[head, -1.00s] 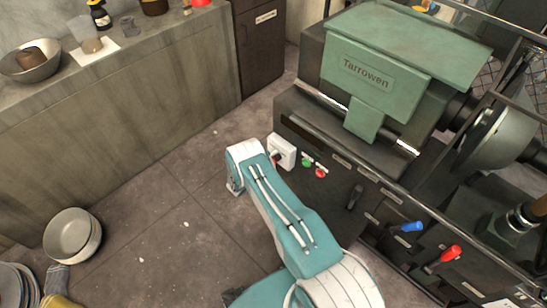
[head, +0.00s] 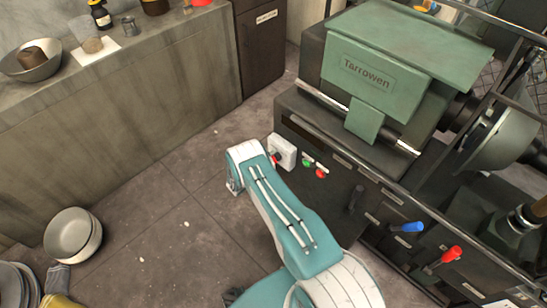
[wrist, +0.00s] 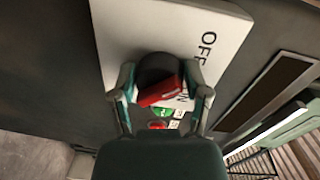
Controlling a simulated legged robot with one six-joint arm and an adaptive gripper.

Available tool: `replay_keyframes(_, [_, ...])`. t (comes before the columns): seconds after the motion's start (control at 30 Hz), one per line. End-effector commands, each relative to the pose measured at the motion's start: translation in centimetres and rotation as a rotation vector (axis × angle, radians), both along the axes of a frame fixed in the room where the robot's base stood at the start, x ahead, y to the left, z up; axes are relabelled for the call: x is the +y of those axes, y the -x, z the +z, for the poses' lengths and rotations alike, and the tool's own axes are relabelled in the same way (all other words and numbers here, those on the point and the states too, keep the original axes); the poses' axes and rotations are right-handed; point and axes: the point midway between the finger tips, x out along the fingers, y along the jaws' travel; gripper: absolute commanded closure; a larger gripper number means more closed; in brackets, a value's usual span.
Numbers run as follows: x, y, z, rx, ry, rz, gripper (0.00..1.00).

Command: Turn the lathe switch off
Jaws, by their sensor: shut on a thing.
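The lathe (head: 390,75) is a large green and dark machine at the right in the head view. Its switch is a white plate (head: 284,150) on the left end of the front panel. In the wrist view the white plate (wrist: 215,35) carries "OFF" and a partly covered "ON" label. A dark round knob with a red handle (wrist: 160,92) sits on the plate. My gripper (wrist: 160,85) is shut on this knob, one finger on each side. In the head view my arm hides most of the gripper.
Green and red buttons (head: 314,167) sit right of the switch. Blue (head: 408,227) and red (head: 450,254) levers stick out farther right. A counter (head: 130,90) runs along the left wall.

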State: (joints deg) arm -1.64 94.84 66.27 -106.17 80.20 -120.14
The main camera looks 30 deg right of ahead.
Motion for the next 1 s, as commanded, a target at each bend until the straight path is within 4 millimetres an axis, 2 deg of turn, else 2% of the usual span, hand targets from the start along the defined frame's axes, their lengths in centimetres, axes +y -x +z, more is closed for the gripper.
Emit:
replay_keyframes(0.07, [0.1,0.3,-0.4,0.009,-0.003,0.000,0.87])
replay_keyframes(0.1, [0.1,0.3,-0.4,0.009,-0.003,0.000,0.21])
replay_keyframes(0.13, [0.0,0.3,-0.4,0.009,-0.003,-0.001,0.08])
replay_keyframes(0.17, [0.0,0.3,-0.3,0.009,-0.003,-0.001,0.05])
replay_keyframes(0.63, [0.4,0.3,-0.1,0.003,-0.001,-0.001,0.05])
replay_keyframes(0.77, [2.1,0.8,0.1,0.004,-0.001,0.002,0.05])
replay_keyframes(1.0, [6.9,2.5,0.4,0.004,0.000,0.003,0.05])
